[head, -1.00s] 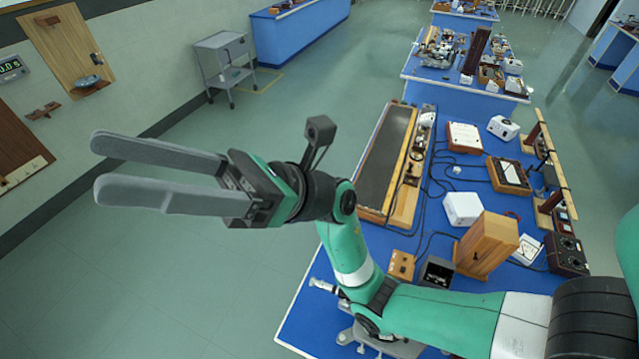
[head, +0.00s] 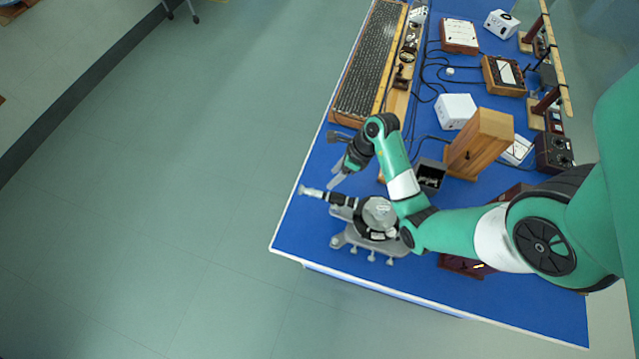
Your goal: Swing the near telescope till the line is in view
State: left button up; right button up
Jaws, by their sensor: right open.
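The grey spectrometer (head: 350,240) stands on its footed base at the near left of the blue bench. Its near telescope (head: 318,194) is a slim tube with a silver eyepiece, pointing left towards the bench edge. My right gripper (head: 337,181) reaches down just behind the telescope tube, fingers pointing to the lower left. It is open and looks empty. Whether it touches the tube cannot be told. My right forearm and wrist hide the right side of the spectrometer. No spectral line shows. My left gripper is out of view.
Behind the gripper lies a long wooden-framed apparatus (head: 368,65). A wooden box (head: 480,143), a white box (head: 455,110), a small black box (head: 431,174) and cables crowd the bench to the right. A dark brown box (head: 462,266) sits partly under my arm. The floor left is clear.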

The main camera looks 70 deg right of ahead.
aim_at(318, 193)
jog(key=b+x, duration=0.2)
jog(key=x, duration=0.9)
jog(key=shift+w+f+b, duration=0.1)
jog(key=shift+b, duration=0.2)
jog(key=shift+c, duration=0.2)
grip_shut()
dwell(0.6)
